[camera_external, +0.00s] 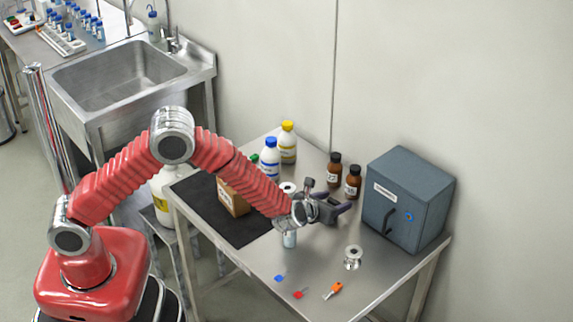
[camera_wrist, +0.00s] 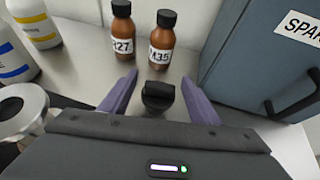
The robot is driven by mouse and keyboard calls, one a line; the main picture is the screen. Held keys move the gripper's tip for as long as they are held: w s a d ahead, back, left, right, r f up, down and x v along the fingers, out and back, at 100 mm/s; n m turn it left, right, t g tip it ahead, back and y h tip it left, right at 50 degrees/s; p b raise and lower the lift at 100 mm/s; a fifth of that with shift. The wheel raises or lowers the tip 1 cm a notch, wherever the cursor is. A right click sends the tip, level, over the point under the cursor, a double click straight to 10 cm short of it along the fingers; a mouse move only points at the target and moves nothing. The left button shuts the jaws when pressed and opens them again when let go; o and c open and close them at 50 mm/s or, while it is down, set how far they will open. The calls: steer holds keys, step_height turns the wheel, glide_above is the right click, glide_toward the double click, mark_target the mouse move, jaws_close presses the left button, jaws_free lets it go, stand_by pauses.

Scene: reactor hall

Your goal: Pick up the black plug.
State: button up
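The black plug (camera_wrist: 157,98) shows in the wrist view as a small dark cap between my two purple fingers. Clear gaps show on both sides of it, so neither finger touches it. My gripper (camera_wrist: 159,78) is open around it; the lower part of the plug is hidden behind the gripper body. In the external view my gripper (camera_external: 343,208) is low over the steel table (camera_external: 320,262), left of the grey cabinet. I cannot clearly pick out the plug there, as the gripper covers that area.
Two brown bottles (camera_external: 343,178) stand just beyond my fingers. The grey cabinet (camera_external: 405,205) is close on the right. A metal spool (camera_external: 352,258) and blue, red and orange keys (camera_external: 334,290) lie nearer the front. White bottles (camera_external: 271,160) and a brown box (camera_external: 233,198) stand left.

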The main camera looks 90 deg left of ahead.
mark_target(334, 201)
steer(key=c, duration=1)
steer(key=shift+r, duration=0.25)
steer(key=shift+c, duration=1.3)
step_height(334, 201, up, 10)
steer(key=shift+f, duration=0.25)
